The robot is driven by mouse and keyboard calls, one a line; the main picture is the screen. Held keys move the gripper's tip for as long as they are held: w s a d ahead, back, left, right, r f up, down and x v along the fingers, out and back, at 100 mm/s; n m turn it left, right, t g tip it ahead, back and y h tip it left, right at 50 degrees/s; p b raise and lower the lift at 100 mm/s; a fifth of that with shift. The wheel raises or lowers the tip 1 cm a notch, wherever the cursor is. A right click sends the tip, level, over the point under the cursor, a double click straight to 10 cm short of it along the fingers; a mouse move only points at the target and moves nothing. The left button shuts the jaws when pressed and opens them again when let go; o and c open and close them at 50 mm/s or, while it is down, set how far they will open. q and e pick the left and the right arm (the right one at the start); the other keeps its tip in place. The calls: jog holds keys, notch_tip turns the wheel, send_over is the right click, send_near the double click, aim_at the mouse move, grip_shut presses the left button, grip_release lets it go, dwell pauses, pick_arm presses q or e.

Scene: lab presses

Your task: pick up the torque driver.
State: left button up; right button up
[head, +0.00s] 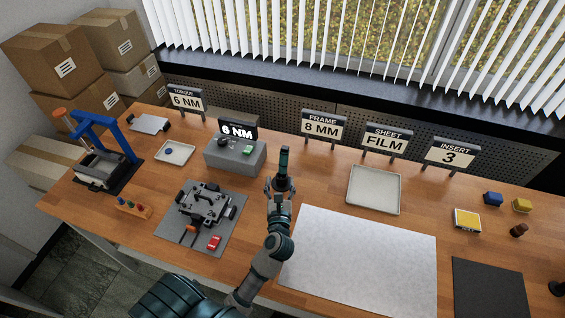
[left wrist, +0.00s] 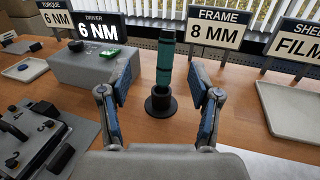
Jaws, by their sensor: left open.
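The torque driver (head: 284,162) stands upright in a small black round holder on the wooden table, right of the grey driver box. In the left wrist view the driver (left wrist: 166,62) shows a teal grip with dark bands, and its black holder (left wrist: 160,103) is below it. My left gripper (head: 280,187) is open and just in front of the driver. In the left wrist view my left gripper's fingers (left wrist: 160,95) are spread to either side of the driver, apart from it. My right gripper is not in view.
The grey driver box (head: 235,156) with a "6 NM" display stands left of the driver. A pale tray (head: 373,205) is to the right, a fixture plate (head: 201,238) front left, and a large white sheet (head: 360,257) front right. Signs (head: 324,126) line the back.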

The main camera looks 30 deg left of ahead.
pick_arm(q)
notch_tip(320, 180, down, 6)
jog(key=s+d, duration=0.1)
jog(key=s, duration=0.1)
jog(key=b, duration=0.2)
send_near(284, 165)
jog(key=shift+m, duration=0.4)
jog(key=x, duration=0.6)
jog(key=shift+w+a+r, duration=0.1)
jog(key=shift+w+a, duration=0.1)
jog(key=shift+a, duration=0.2)
jog(key=b+x, duration=0.1)
jog(key=x, duration=0.2)
jog(key=shift+w, duration=0.4)
jog(key=shift+w+a, duration=0.3)
jog(key=shift+w, duration=0.3)
jog(key=shift+r, duration=0.1)
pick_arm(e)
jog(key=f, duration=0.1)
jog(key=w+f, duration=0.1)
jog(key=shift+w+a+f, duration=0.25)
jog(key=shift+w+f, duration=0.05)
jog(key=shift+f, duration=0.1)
pick_arm(q)
jog(key=shift+s+r, duration=0.1)
grip_shut()
